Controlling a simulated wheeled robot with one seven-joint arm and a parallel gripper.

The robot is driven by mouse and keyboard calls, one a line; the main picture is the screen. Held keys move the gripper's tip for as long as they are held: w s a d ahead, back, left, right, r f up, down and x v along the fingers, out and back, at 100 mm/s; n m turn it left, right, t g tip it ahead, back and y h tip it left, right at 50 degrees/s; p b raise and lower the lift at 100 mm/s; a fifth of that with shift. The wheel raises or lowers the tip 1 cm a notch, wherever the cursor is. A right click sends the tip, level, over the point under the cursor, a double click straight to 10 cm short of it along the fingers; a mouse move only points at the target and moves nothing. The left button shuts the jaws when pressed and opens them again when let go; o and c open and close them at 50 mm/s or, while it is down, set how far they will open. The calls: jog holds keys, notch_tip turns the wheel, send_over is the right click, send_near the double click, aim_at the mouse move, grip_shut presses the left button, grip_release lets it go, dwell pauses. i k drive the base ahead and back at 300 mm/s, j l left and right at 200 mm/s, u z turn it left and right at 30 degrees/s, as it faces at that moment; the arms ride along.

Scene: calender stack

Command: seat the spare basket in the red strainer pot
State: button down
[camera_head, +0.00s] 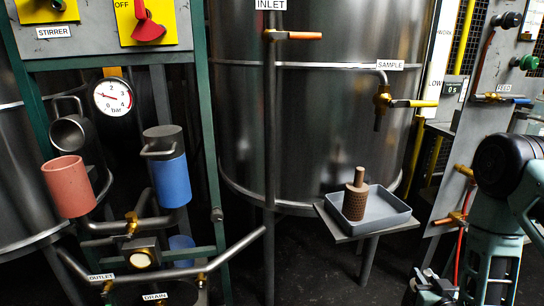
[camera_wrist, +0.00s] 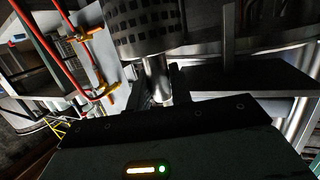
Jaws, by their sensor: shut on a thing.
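The red strainer pot (camera_head: 69,188) stands at the left in the head view. Its grey lid (camera_head: 70,134) is swung up behind it, and the inside cannot be made out. In the wrist view my gripper (camera_wrist: 160,88) is shut on the grey stem of a perforated grey basket (camera_wrist: 143,25); the basket's far end is cut off by the top edge. A brown perforated basket with a stem (camera_head: 355,198) stands upright in the grey tray (camera_head: 388,216) in the head view. My gripper and the held basket cannot be made out clearly in the head view.
A blue strainer pot (camera_head: 172,180) with its lid on stands right of the red one. Pipes and brass valves (camera_head: 131,224) run below both, inside a green frame (camera_head: 208,150). A large steel tank (camera_head: 320,110) fills the middle. A sample tap (camera_head: 384,100) hangs above the tray.

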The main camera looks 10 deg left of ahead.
aim_at(76, 202)
jog(key=u, duration=1.7)
